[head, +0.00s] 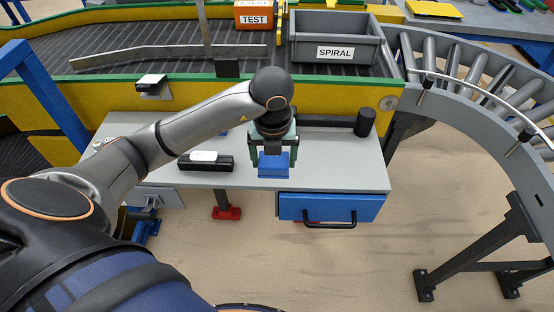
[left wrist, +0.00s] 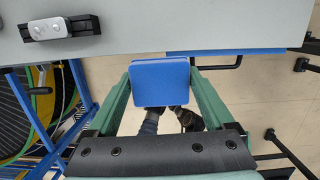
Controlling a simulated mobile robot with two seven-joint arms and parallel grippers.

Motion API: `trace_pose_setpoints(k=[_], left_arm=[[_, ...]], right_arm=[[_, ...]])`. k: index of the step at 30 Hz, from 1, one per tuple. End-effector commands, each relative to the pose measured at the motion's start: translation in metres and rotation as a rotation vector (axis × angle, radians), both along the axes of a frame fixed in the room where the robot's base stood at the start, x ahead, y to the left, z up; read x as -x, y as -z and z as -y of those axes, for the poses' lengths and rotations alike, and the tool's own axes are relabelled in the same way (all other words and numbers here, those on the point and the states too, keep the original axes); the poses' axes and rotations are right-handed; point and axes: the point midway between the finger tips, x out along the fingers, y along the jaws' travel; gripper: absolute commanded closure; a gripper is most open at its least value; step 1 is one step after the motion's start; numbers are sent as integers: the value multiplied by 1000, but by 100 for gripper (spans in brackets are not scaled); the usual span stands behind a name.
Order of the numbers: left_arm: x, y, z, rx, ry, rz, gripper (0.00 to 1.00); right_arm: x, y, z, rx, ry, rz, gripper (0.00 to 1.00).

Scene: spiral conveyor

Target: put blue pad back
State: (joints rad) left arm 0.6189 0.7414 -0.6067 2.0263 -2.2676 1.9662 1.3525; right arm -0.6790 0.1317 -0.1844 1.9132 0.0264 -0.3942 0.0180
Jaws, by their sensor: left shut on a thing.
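My left gripper (head: 274,158) is shut on the blue pad (head: 273,166). In the head view the pad shows in front of the grey table (head: 330,165), towards its front part. My right gripper is not in view.
A black holder with a white top (head: 206,160) stands on the table left of the pad. A blue drawer (head: 330,208) with a black handle is under the table's front. Behind are the yellow conveyor wall, a grey SPIRAL bin (head: 335,50) and an orange TEST box (head: 254,14).

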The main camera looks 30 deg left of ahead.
Motion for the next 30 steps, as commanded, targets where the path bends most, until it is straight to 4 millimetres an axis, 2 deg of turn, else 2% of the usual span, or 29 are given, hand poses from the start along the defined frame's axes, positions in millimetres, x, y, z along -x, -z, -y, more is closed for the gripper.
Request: trace_pose_setpoints(k=[4, 6, 12, 17, 21, 25, 30], left_arm=[[-29, 12, -17, -2, -3, -2, 81], [-39, 27, -22, -1, -2, -4, 81], [-59, 55, -33, -1, 1, 0, 81], [-65, 62, -36, 0, 2, 1, 81], [-74, 76, -41, -1, 1, 0, 81], [-73, 94, -40, -2, 2, -1, 81], [-73, 100, -41, -2, 3, 2, 81]], right_arm=[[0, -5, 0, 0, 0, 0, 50], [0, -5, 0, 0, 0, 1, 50], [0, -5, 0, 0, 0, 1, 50], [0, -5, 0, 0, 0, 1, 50], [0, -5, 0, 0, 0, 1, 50], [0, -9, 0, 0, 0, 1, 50], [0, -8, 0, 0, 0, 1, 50]])
